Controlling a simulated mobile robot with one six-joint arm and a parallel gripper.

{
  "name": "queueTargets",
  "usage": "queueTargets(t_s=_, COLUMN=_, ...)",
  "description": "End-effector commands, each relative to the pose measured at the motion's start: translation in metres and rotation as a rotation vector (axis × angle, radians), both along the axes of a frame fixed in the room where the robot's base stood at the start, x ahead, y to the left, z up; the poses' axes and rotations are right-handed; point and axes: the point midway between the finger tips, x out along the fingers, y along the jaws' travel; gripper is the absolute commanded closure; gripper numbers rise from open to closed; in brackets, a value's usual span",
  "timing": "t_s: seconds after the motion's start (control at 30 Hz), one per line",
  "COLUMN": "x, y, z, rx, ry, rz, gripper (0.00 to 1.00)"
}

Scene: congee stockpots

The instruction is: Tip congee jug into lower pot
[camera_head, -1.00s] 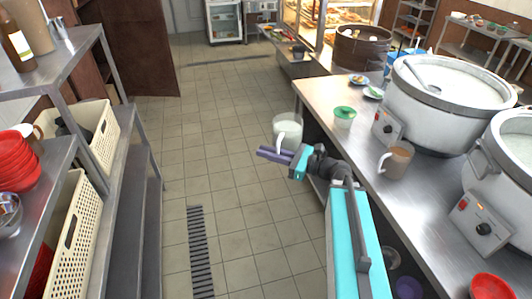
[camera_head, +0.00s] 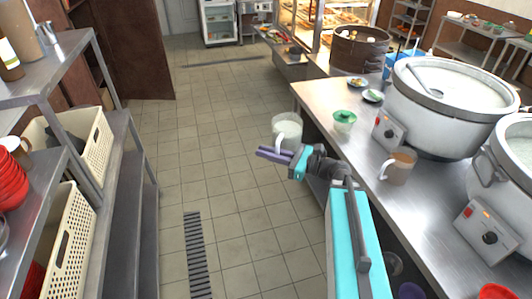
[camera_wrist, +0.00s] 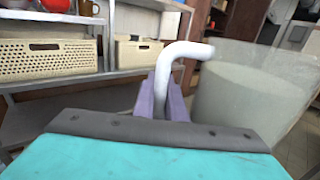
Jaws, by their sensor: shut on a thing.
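My gripper (camera_head: 272,154) is shut on the white handle of the congee jug (camera_head: 287,130). The jug is clear-walled with pale congee inside, and it is held upright over the aisle floor, left of the counter. In the wrist view the handle (camera_wrist: 173,75) stands between the purple fingers, with the jug body (camera_wrist: 243,105) at the right. Two big white pots with control boxes stand on the counter: a farther pot (camera_head: 440,118) with a ladle in its congee, and a nearer pot (camera_head: 505,165) cut off by the right edge. I cannot tell which is the lower one.
Steel shelves with cream baskets (camera_head: 70,240) line the left. The tiled aisle (camera_head: 225,190) between is clear.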

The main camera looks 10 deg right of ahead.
Motion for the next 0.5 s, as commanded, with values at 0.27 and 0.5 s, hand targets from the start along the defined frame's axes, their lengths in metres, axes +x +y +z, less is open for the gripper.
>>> queueTargets(t_s=0.27, x=0.006, y=-0.008, z=0.003, rx=-0.002, ry=-0.004, rz=-0.026, gripper=1.0)
queueTargets(t_s=0.5, x=0.029, y=-0.04, z=0.009, rx=-0.009, ry=0.001, rz=-0.126, gripper=1.0)
